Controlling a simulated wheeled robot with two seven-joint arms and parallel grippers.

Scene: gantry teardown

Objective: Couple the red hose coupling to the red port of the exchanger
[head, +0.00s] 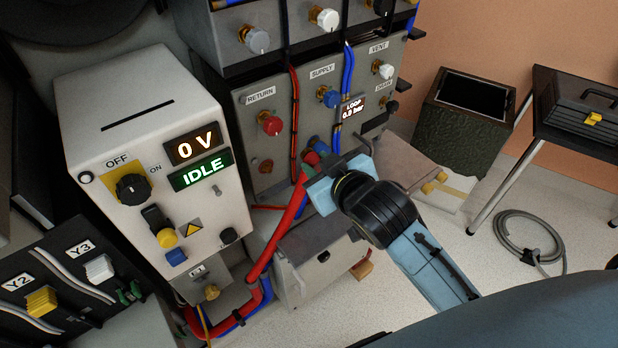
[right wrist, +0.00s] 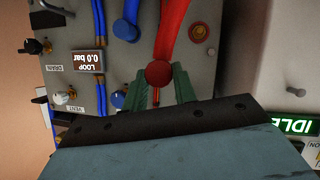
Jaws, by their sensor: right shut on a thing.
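The red hose coupling (right wrist: 158,73) is between the green fingertips of my right gripper (right wrist: 158,88) in the right wrist view, with the red hose (right wrist: 175,35) running away from it. In the head view the right gripper (head: 318,160) is shut on it in front of the exchanger panel (head: 247,115); the wrist partly hides the grip. The red port (right wrist: 199,32), a red ring with a brassy middle, is apart from the coupling and uncovered. It is also in the head view (head: 266,167), left of the gripper. My left gripper is not in view.
A blue coupling (right wrist: 125,28) with a blue hose sits on the panel beside the red hose. The red RETURN knob (head: 270,122) is above the red port. A power cabinet (head: 140,130) reading 0 V, IDLE stands left. The loop display (head: 352,107) reads 0.0 bar.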

